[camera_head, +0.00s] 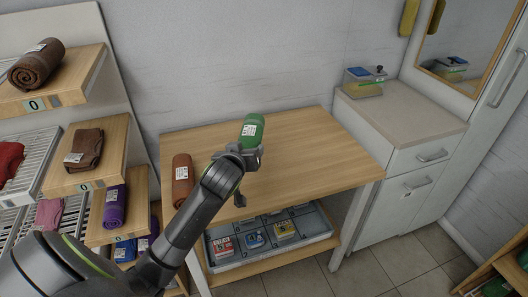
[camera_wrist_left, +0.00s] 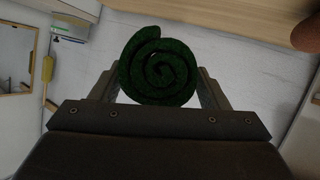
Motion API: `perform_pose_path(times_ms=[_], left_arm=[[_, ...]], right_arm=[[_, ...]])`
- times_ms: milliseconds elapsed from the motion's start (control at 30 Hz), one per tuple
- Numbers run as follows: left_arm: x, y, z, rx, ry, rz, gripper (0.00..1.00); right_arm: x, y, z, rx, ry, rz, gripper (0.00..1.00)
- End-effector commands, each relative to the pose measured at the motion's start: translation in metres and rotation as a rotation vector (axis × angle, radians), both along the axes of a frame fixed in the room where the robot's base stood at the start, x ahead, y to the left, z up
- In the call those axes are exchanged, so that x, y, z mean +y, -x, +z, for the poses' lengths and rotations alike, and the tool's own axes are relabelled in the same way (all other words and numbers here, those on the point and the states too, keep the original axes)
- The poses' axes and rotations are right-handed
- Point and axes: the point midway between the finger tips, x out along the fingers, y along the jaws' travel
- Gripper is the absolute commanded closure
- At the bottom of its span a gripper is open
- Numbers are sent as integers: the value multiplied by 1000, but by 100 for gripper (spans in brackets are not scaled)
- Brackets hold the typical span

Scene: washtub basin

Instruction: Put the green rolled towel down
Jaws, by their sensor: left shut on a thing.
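The green rolled towel (camera_head: 253,127) with a white label is in my left gripper (camera_head: 245,152), over the wooden table (camera_head: 310,142) in the head view. In the left wrist view the towel's spiral end (camera_wrist_left: 160,65) sits between the two fingers (camera_wrist_left: 160,90), which are shut on it. I cannot tell whether the towel touches the tabletop. A brown rolled towel (camera_head: 182,180) with a label lies on the table's left part. My right gripper is in neither view.
Shelves at the left hold a dark brown rolled towel (camera_head: 37,64), a folded brown towel (camera_head: 86,148) and a purple rolled towel (camera_head: 115,206). A grey tray (camera_head: 318,222) with small boxes is below the table. A cabinet (camera_head: 400,115) stands right. The table's right part is clear.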

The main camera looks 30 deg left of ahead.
Motion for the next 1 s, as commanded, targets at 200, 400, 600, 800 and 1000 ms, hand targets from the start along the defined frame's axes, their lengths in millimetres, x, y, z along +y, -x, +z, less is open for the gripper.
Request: perform_pose_path(times_ms=[200, 400, 600, 800, 1000], left_arm=[[39, 5, -30, -5, -6, 42, 57], [41, 6, -68, -5, -2, 45, 57], [41, 5, -90, -8, -3, 44, 57], [40, 6, -117, -5, -4, 43, 57], [40, 5, -128, -9, -5, 42, 57]], right_arm=[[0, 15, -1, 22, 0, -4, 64], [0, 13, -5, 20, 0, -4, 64], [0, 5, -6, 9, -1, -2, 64], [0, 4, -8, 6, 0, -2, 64], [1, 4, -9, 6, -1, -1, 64]])
